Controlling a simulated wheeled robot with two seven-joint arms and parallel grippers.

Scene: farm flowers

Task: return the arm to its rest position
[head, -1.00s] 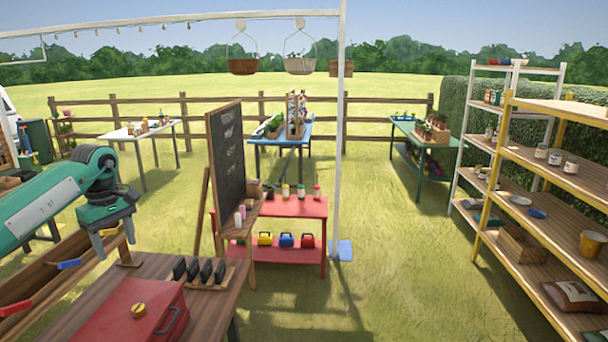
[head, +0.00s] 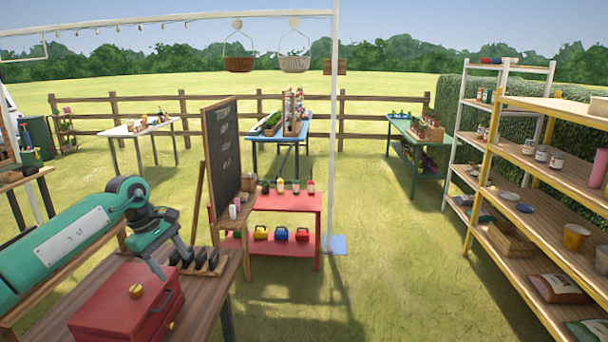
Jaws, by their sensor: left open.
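My left arm comes in from the left, green with a dark elbow and wrist. My left gripper (head: 174,266) is open, with its fingers pointing down just behind the red toolbox (head: 128,305). Nothing shows between the fingers. The toolbox sits closed on the wooden table (head: 212,308). Several dark upright items (head: 201,259) in a wooden rack stand close to the right of the gripper. I cannot tell whether the gripper touches the toolbox or the rack. My right gripper is not in view.
A chalkboard easel (head: 222,150) and a red two-tier table (head: 284,204) stand beyond the wooden table. A yellow-framed shelf (head: 540,205) fills the right. A white post (head: 333,130) stands mid-view. The grass between is free.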

